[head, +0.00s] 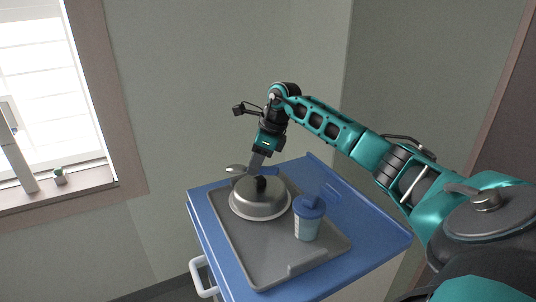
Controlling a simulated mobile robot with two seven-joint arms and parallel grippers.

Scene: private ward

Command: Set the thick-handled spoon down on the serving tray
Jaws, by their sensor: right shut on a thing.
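The thick-handled spoon has a silver bowl (235,168) on the left and a blue handle (271,171) on the right. My right gripper (256,165) reaches down from above and is shut on the spoon, hiding its middle. The spoon lies roughly level, just behind the knob of a metal dome cover in this view. It appears held above the far part of the serving tray (270,262), though the dome hides what is directly beneath. The tray is grey and rests on a blue-topped cart. My left gripper is out of view.
The metal dome cover (260,201) with a black knob stands on the tray. A cup with a blue lid (310,208) stands right of it. The tray's front middle is bare. The blue cart top (370,243) has clear room at the right. A wall stands behind.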

